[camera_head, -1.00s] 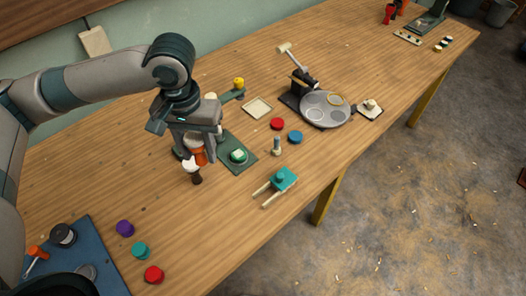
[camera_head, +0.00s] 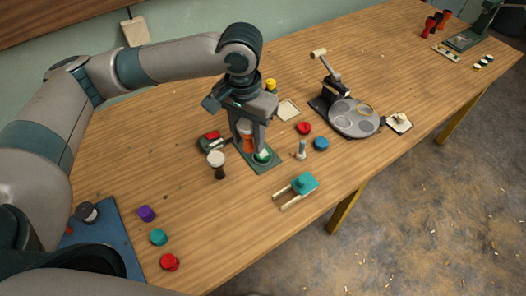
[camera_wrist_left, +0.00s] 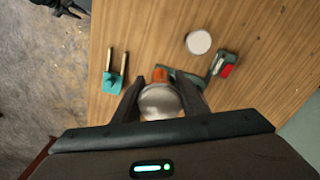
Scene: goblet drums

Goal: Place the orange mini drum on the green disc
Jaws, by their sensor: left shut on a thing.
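The orange mini drum (camera_head: 247,144) is between the fingers of my left gripper (camera_head: 248,140), which is shut on it. In the left wrist view its pale round head (camera_wrist_left: 160,101) faces the camera, with the orange body (camera_wrist_left: 160,74) beyond. The green disc (camera_head: 263,157), with a pale patch on top, lies on a dark green board (camera_head: 264,168). The gripper and drum are over this board, close beside the disc in the head view. I cannot tell whether the drum touches anything below. The disc is hidden in the wrist view.
A dark drum with a white head (camera_head: 216,158) stands just left of the board. A red-topped block (camera_head: 212,136) is behind it. A teal piece with two prongs (camera_head: 304,184), a small peg (camera_head: 301,150) and red and blue discs (camera_head: 321,144) lie to the right.

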